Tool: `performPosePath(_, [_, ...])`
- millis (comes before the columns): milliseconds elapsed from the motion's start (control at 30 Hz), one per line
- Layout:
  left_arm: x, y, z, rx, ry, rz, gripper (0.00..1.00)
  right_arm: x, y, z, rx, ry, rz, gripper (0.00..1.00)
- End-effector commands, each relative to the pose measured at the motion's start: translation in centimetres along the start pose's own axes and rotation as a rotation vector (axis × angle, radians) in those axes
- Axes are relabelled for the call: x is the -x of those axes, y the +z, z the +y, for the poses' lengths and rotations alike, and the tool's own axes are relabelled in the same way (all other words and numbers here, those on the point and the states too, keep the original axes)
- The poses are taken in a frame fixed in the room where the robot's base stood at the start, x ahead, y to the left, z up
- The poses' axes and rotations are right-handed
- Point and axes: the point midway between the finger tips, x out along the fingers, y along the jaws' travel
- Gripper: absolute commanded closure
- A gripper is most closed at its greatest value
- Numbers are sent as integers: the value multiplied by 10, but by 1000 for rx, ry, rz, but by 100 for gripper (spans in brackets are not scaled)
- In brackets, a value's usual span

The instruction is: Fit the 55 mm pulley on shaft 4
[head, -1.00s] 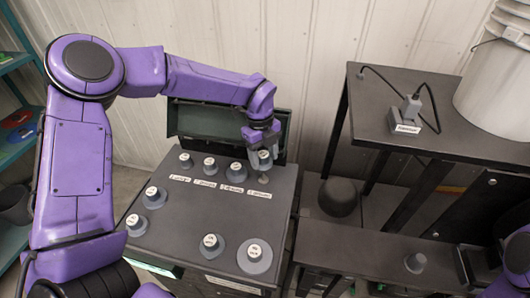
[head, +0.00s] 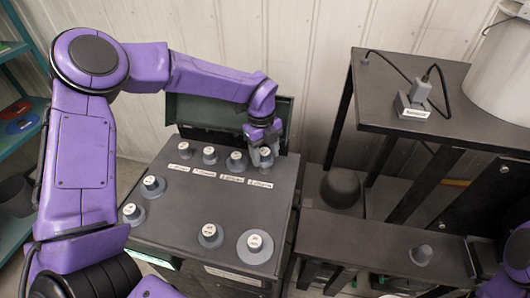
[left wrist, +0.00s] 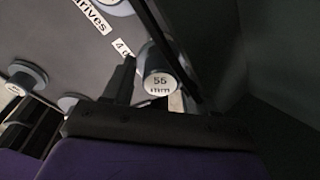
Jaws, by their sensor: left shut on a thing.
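The 55 mm pulley (head: 266,157) is small and grey with a pale top label. In the left wrist view the pulley (left wrist: 158,84) shows "55 mm" between the two dark fingers. My left gripper (head: 262,148) is shut on it at the far right of the black deck (head: 185,215), just behind the last label (head: 259,184). The left wrist view shows part of the "4" label (left wrist: 122,47) next to the pulley. Shaft 4 is hidden by the pulley and fingers, and I cannot tell whether the pulley is around it. My right gripper is not in view.
Pulleys (head: 210,154) stand in the back row left of my gripper; the nearest (head: 237,160) is close. Other pulleys stand at the deck's left and front, including a wide one (head: 254,246). A raised dark lid (head: 205,115) stands behind. A black table (head: 440,125) is at right.

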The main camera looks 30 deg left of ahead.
Motion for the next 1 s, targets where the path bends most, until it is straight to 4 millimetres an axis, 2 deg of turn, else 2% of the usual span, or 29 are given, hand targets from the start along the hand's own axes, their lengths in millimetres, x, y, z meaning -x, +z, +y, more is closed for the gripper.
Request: performPosePath(1000, [-7,1,0,0,1,0,74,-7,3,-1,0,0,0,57])
